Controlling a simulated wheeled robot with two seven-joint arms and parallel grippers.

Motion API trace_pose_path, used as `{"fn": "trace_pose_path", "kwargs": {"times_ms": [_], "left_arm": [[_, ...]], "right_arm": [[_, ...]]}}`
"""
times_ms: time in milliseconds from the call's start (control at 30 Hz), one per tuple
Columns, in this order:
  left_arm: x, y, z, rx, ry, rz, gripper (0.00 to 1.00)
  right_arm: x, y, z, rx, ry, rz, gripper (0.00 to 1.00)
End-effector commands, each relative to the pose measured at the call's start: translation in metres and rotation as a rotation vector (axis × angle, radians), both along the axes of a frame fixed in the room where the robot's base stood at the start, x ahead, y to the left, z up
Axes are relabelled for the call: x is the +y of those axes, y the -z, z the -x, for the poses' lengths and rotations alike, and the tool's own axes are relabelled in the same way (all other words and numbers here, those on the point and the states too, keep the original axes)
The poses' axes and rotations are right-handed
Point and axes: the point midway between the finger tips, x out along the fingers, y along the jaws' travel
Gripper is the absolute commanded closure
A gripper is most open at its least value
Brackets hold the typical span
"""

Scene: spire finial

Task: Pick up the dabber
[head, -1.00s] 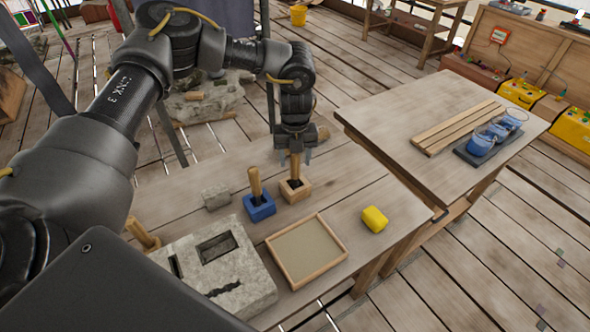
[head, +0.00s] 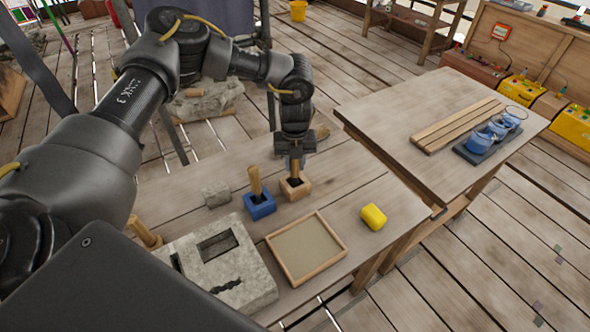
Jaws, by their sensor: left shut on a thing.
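A wooden handle (head: 294,166), which looks like the dabber, stands upright in a square tan wooden holder (head: 298,191) on the near bench. My left gripper (head: 294,163) points straight down from above and is shut on this handle. Its lower end is inside the holder, so its tip is hidden. A second wooden handle (head: 255,181) stands in a blue holder (head: 260,208) just to the left, apart from the gripper. My right gripper is not in view.
On the bench are a grey stone block with recesses (head: 250,292), a shallow wooden-framed tray (head: 283,274), a yellow block (head: 373,217) and a small stone (head: 216,194). A side table (head: 385,120) holds wooden slats (head: 458,126) and blue jars (head: 478,143).

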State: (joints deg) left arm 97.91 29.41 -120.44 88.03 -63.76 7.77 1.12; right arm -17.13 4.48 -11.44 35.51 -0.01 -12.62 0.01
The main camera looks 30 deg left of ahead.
Motion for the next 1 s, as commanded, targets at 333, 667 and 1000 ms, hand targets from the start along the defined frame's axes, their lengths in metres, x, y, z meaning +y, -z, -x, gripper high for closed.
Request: {"fn": "trace_pose_path", "kwargs": {"times_ms": [333,667,1000], "left_arm": [[0.000,-0.012,-0.001,-0.003,0.000,0.001,1.00],[-0.006,-0.064,0.028,-0.004,0.005,0.003,1.00],[-0.020,-0.113,0.101,-0.006,0.006,0.000,1.00]], "right_arm": [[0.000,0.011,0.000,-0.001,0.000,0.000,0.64],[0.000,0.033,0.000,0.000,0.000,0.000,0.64],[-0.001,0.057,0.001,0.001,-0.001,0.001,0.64]]}}
